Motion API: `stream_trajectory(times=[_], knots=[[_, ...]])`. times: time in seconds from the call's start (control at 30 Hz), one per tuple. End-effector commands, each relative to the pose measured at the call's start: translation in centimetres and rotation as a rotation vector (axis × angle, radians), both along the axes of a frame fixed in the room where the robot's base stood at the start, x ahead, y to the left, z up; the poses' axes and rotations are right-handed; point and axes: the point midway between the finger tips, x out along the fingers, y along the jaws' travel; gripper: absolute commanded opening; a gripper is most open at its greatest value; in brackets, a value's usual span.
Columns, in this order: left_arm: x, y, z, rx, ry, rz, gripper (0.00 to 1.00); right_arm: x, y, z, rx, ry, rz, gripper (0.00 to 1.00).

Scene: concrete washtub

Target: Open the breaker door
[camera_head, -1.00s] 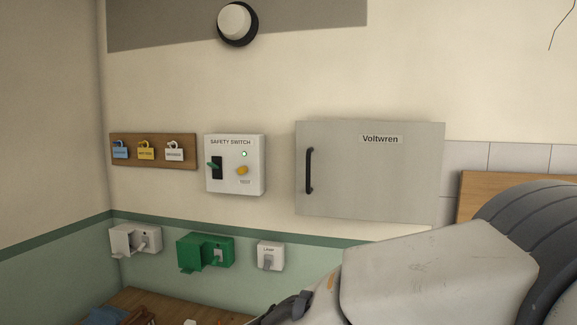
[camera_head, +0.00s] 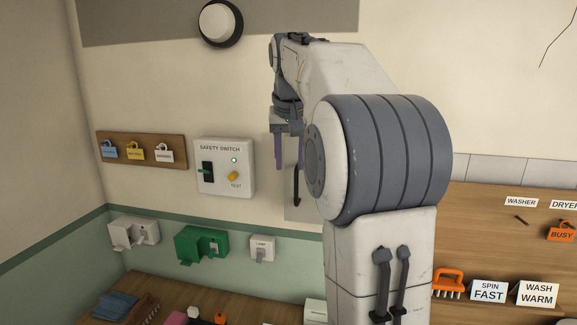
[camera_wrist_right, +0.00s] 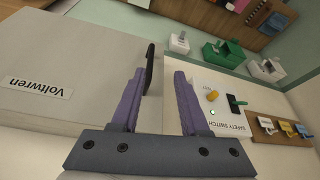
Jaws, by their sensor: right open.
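The breaker door is a flat grey panel (camera_head: 304,207) with a black bar handle (camera_head: 296,188) near its left edge. It looks shut, and my right arm hides most of it in the head view. The wrist view shows the door (camera_wrist_right: 85,50), labelled Voltwren, with the handle (camera_wrist_right: 149,70) upright in the picture. My right gripper (camera_head: 289,155) is open, its purple fingers pointing down at the handle's upper end. In the wrist view the handle appears between the fingertips (camera_wrist_right: 160,76), closer to the left finger. I cannot tell whether they touch. My left gripper is out of view.
A white safety switch box (camera_head: 224,167) is on the wall just left of the door. A padlock board (camera_head: 142,150), a green socket box (camera_head: 202,244) and white sockets are further left and below. A wooden counter (camera_head: 180,292) holds several small things.

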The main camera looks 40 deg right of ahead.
Motion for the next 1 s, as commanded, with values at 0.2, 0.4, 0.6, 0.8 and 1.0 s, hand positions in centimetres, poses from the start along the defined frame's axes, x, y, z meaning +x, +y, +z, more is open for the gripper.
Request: stream_trajectory(times=[0.2,0.4,0.6,0.8,1.0], knots=[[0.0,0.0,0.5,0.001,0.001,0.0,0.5,-0.1,-2.1,-0.1,-0.005,-0.006,-0.048,0.45],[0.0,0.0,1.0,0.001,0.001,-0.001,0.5,1.0,-2.9,-3.5,-0.004,-0.003,-0.046,0.45],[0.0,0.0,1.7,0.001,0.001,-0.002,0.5,2.1,-3.6,-6.6,-0.004,-0.005,-0.044,0.45],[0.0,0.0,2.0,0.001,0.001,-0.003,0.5,2.6,-4.1,-8.2,-0.006,-0.009,-0.044,0.45],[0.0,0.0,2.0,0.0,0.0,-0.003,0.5,2.7,-4.1,-8.5,-0.008,-0.01,-0.043,0.45]])
